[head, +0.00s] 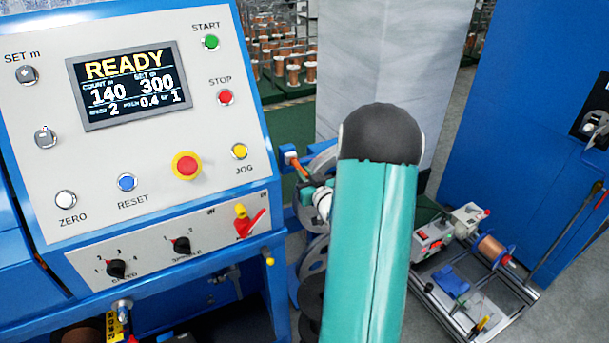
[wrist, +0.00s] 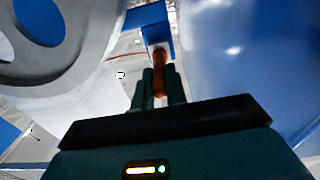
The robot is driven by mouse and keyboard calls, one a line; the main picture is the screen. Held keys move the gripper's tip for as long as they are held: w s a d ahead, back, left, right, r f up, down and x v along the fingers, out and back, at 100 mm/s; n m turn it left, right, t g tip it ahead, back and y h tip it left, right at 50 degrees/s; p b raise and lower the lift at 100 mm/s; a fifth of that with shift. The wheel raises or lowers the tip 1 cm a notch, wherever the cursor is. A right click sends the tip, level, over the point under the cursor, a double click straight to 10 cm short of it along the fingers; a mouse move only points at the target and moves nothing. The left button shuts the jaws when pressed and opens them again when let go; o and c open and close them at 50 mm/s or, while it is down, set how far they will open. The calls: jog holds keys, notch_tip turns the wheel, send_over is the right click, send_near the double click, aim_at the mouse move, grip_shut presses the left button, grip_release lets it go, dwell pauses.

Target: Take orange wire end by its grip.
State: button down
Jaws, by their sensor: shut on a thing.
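The orange wire end's grip (wrist: 159,58) is a short orange-brown piece between my fingertips in the wrist view. My gripper (wrist: 158,80) is shut on it. The grip's far end is at a blue bracket (wrist: 155,17); I cannot tell if they touch. A thin orange line, likely the wire (wrist: 126,56), runs left from near the grip. In the head view an orange piece (head: 298,166) shows beside the pulleys, left of my arm, with part of my gripper (head: 306,188) just below it; my arm hides much of that area.
Grey pulley wheels (head: 314,258) stand behind and left of my arm; one pulley (wrist: 88,70) is close at left in the wrist view. The control panel (head: 140,190) reads READY. A blue cabinet (head: 530,130) and a wheeled cart (head: 480,290) are at right.

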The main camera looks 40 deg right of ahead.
dwell(0.6)
jog(key=shift+s+a, duration=0.15)
jog(key=shift+s, duration=0.35)
jog(key=shift+s, duration=0.15)
jog(key=shift+s+a, duration=0.15)
jog(key=shift+s, duration=0.2)
jog(key=shift+v, duration=0.95)
dwell(0.5)
